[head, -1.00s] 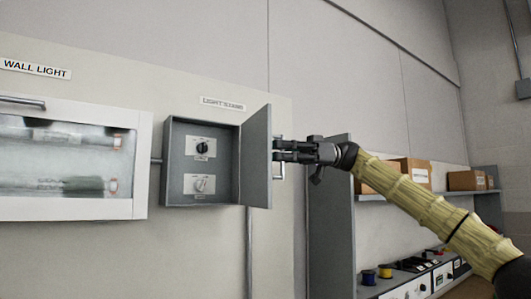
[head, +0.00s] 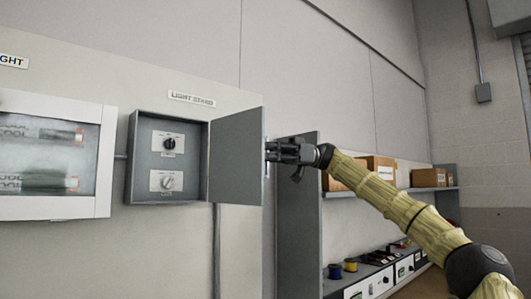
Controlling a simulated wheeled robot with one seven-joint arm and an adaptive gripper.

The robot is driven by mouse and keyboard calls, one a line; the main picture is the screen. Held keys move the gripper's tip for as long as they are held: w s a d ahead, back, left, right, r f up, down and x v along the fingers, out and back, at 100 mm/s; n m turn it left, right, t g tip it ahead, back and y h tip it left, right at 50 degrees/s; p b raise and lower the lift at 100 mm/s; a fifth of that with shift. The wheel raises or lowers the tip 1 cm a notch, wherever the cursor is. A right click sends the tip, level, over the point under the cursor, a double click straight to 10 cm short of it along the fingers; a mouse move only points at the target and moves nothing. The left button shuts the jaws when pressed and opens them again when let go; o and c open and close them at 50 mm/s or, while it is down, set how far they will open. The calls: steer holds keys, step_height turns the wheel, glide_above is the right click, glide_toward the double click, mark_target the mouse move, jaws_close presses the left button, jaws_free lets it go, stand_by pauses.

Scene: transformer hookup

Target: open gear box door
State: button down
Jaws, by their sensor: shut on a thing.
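The grey gear box (head: 130,158) is mounted on the wall panel and stands open, with two rotary switches (head: 169,144) visible inside. Its grey door (head: 236,157) is swung out to the right on its right-hand side. My gripper (head: 270,151) is at the door's outer edge, shut on the door handle (head: 266,165). The handle is mostly hidden behind the door edge and the fingers.
A white glass-fronted wall light box (head: 107,160) is to the left. On the right, a grey shelf unit (head: 298,215) holds cardboard boxes (head: 379,168), spools (head: 350,265) and instruments.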

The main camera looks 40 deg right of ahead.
steer(key=c, duration=1.5)
jaws_free()
steer(key=shift+d, duration=0.15)
steer(key=shift+s+d, duration=0.1)
steer(key=shift+d, duration=0.1)
steer(key=d, duration=1.2)
steer(key=shift+s+d+f, duration=0.1)
steer(key=shift+s+d, duration=0.1)
steer(key=shift+s, duration=0.15)
steer(key=shift+a, duration=0.25)
